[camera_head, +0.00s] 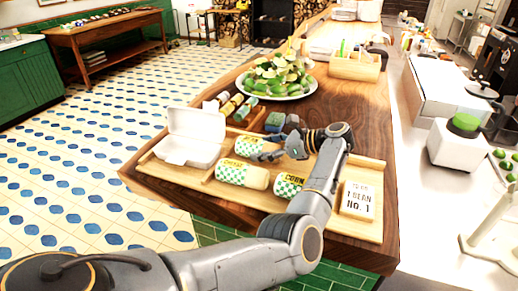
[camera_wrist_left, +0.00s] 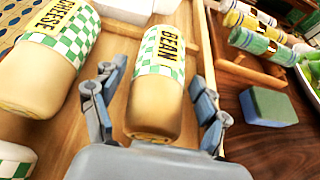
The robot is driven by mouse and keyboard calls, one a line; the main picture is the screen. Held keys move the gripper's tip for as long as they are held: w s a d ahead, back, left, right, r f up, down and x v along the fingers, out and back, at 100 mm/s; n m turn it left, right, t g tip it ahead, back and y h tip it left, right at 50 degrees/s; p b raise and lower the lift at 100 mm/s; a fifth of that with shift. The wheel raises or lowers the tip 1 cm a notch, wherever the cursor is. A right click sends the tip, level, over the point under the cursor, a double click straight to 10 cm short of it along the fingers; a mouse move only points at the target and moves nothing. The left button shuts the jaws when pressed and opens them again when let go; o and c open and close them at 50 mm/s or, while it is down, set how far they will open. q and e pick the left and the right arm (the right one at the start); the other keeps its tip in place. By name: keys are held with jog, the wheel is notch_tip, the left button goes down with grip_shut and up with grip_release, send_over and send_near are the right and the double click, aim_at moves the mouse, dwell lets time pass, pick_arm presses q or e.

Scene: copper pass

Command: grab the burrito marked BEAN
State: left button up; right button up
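The BEAN burrito (camera_wrist_left: 155,95), in green-check paper with a yellow label, lies on the wooden tray (camera_head: 228,199). In the head view the burrito (camera_head: 243,147) is partly hidden by my left gripper (camera_head: 264,151). In the left wrist view my left gripper (camera_wrist_left: 151,92) is open, with one finger on each side of the burrito and visible gaps. The CHEESE burrito (camera_head: 243,174) lies nearer on the tray, and shows left of the left finger in the wrist view (camera_wrist_left: 47,60). The CORN burrito (camera_head: 288,186) lies to its right. My right gripper is not in view.
An open white clamshell box (camera_head: 190,136) sits at the tray's left. An order card (camera_head: 359,200) stands at its right. A blue-green sponge (camera_head: 275,121), several wrapped rolls (camera_head: 231,105) and a plate of green vegetables (camera_head: 276,80) lie beyond the tray.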

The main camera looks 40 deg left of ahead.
pick_arm(q)
jog(key=c, duration=1.2)
jog(key=shift+a+r, duration=0.1)
jog(key=shift+r, duration=0.1)
jog(key=shift+c, duration=0.2)
